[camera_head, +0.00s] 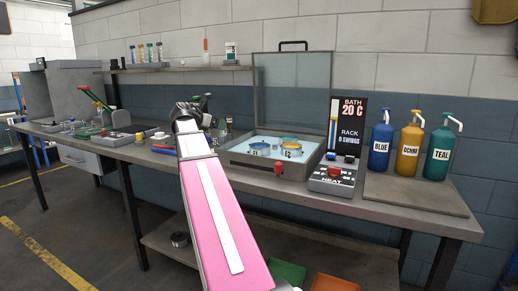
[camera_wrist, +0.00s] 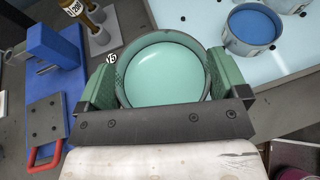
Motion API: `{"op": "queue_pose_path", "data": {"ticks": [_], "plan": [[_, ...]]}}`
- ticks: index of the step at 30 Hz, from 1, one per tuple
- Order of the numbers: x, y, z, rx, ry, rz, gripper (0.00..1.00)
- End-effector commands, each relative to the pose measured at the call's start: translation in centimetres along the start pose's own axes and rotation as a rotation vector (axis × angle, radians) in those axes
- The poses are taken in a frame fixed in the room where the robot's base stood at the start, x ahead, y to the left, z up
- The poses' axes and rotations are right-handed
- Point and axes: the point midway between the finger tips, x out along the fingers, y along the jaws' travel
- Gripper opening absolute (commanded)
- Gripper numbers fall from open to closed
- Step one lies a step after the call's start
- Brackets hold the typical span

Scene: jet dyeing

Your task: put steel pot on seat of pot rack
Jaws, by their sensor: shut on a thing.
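The steel pot (camera_wrist: 168,38) is round, with a grey rim and pale green liquid inside. My gripper (camera_wrist: 163,60) is shut on it, with one green finger pad against each side. In the head view my arm hides the pot. One blue-filled pot (camera_wrist: 252,30) is close to the right of my held pot in the wrist view. The rack's free seat cannot be made out in either view.
The bath's clear lid (camera_head: 292,85) stands raised behind it. A control panel (camera_head: 333,178) and blue, ochre and teal bottles (camera_head: 410,150) stand to the right. In the wrist view a blue fixture (camera_wrist: 55,55) and a red-handled plate (camera_wrist: 45,120) lie at left.

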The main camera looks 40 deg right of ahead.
Motion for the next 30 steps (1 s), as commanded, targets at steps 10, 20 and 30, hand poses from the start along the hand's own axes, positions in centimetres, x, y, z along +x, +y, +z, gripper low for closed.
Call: {"op": "queue_pose_path", "data": {"ticks": [10, 20, 30], "plan": [[8.7, -2.3, 5.6, 0.057, -0.001, -0.135, 0.46], [13.3, -4.2, 5.4, 0.062, 0.0, -0.151, 0.46], [20.0, -6.5, 4.1, 0.061, 0.0, -0.15, 0.46]]}}
